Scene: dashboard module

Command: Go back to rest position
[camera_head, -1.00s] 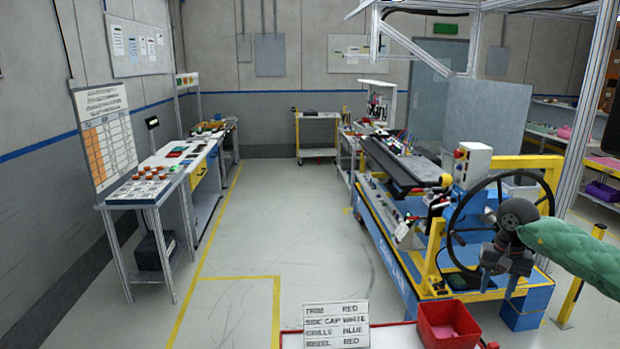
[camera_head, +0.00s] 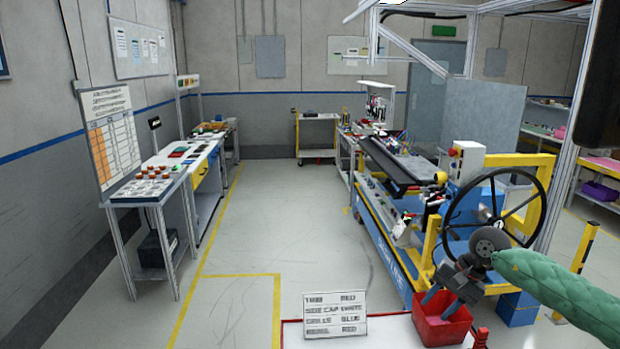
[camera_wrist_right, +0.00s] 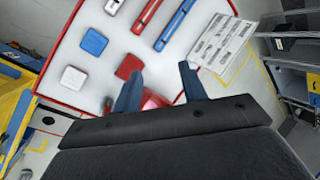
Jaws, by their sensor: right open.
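Part of a red shape shows past the fingers. My left gripper is not in view.
A white tray with a red rim (camera_wrist_right: 56,46) holds a blue square piece (camera_wrist_right: 94,42), red pieces and bars. A list card (camera_head: 336,314) stands on it. The steering wheel (camera_head: 497,222) is close behind my right arm. The floor aisle (camera_head: 290,210) is clear.

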